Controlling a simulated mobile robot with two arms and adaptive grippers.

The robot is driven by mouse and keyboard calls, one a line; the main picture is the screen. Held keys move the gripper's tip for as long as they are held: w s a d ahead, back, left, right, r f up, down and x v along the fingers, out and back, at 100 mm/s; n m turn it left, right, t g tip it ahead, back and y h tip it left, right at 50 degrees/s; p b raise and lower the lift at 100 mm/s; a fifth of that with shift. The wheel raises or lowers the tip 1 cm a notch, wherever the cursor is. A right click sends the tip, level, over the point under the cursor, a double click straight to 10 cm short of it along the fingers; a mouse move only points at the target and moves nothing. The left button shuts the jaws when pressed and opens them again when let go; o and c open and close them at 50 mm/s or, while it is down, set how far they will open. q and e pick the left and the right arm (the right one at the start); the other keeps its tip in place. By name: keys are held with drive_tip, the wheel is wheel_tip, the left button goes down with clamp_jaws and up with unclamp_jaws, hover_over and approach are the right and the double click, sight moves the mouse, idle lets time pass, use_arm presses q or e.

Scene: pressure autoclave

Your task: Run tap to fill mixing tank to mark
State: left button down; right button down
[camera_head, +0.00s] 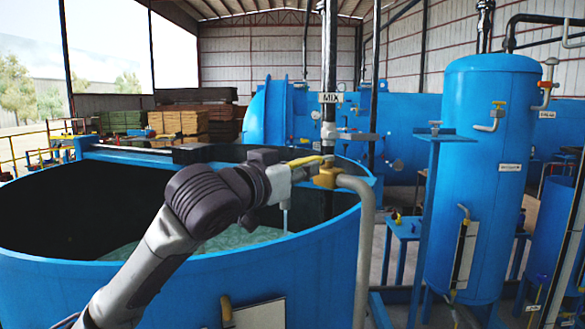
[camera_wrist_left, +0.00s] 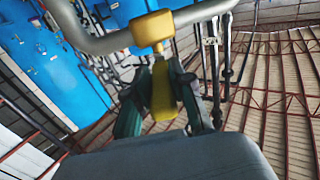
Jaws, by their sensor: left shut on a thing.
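The mixing tank (camera_head: 320,260) is a large open blue tank in the front of the head view. Pale greenish water (camera_head: 235,238) shows low inside it. The tap (camera_head: 327,177) has a brass-yellow body at the right rim, on a bent grey pipe (camera_head: 365,240). My left gripper (camera_head: 298,168) is shut on the yellow tap handle (camera_head: 309,160). In the left wrist view, the handle (camera_wrist_left: 163,92) lies between the fingers. A thin, pale stream (camera_head: 285,218) runs down below the gripper into the tank. I cannot make out a fill mark. My right gripper is not in view.
A pipe labelled MIX (camera_head: 330,97) rises behind the tap. A tall blue vessel (camera_head: 485,180) stands at the right with gauges and valves. A horizontal blue autoclave (camera_head: 420,125) and timber stacks (camera_head: 180,122) are at the back. My left arm crosses the tank's opening.

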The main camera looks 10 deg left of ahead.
use_arm(q)
drive_tip(key=shift+s+d+n+t+y+b, duration=0.15)
drive_tip(key=shift+d+n+t+y, duration=0.1)
drive_tip(key=shift+d+n+y, duration=0.7)
drive_tip(key=shift+s+d+n+t+y+b, duration=0.2)
drive_tip(key=shift+d+n+t+y, duration=0.3)
drive_tip(key=shift+y, duration=0.9)
drive_tip(key=shift+s+d+n+t+y+b, duration=0.15)
drive_tip(key=shift+d+n+y, duration=0.4)
drive_tip(key=shift+n+y, duration=0.45)
drive_tip(key=c, duration=1)
unclamp_jaws()
drive_tip(key=shift+w+d, duration=0.1)
drive_tip(key=s, duration=1.2)
